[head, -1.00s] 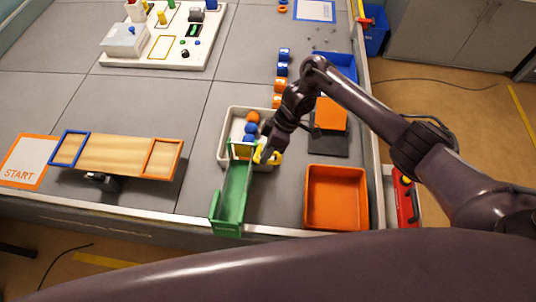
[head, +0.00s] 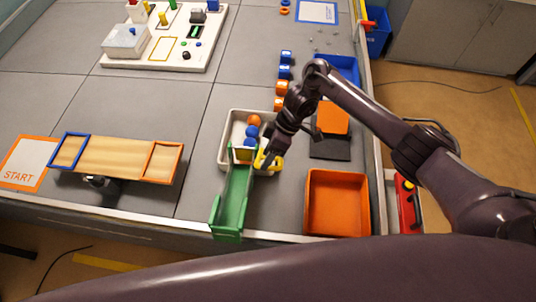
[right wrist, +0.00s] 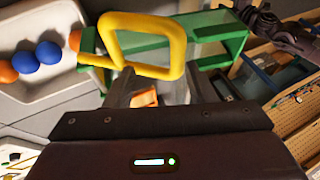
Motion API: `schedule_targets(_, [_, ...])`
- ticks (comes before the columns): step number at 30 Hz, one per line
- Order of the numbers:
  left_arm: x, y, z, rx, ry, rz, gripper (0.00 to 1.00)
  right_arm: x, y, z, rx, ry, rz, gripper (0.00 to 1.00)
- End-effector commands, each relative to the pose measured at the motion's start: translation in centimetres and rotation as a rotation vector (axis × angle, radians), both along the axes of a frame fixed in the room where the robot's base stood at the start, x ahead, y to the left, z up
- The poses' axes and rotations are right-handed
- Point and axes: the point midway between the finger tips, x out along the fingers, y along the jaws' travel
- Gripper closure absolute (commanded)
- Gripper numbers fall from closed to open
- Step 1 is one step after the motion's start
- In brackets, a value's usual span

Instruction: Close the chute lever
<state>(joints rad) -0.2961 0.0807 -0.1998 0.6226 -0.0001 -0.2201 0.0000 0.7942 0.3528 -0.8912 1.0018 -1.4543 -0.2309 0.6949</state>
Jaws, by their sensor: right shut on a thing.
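The green chute (head: 232,195) slopes from the white bin (head: 226,128) toward the table's front edge. The yellow chute lever (head: 274,164) is at the chute's upper end, on its right side. In the right wrist view the lever (right wrist: 181,45) is a yellow loop in front of the green chute (right wrist: 222,30). My right gripper (head: 267,157) is shut on the lever; its fingers (right wrist: 150,92) are partly hidden behind the loop in the wrist view. Orange and blue balls (head: 250,131) lie in the bin behind the chute. My left gripper is not in view.
An orange tray (head: 337,235) stands right of the chute. A dark base with an orange block (head: 333,117) is behind it. A plank with blue and orange end frames (head: 117,156) lies to the left. Small orange and blue pieces (head: 282,88) line up behind the bin.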

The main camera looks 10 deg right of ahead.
Motion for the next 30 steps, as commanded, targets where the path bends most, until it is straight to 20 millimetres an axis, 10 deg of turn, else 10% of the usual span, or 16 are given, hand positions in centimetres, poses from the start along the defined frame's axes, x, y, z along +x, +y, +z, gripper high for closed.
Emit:
schedule_targets(22, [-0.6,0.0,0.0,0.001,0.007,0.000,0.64,0.5,-0.4,-0.1,-0.009,-0.011,-0.013,0.64])
schedule_targets(30, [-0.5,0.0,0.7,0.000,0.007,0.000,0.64,1.1,-2.1,3.3,-0.011,-0.018,-0.009,0.64])
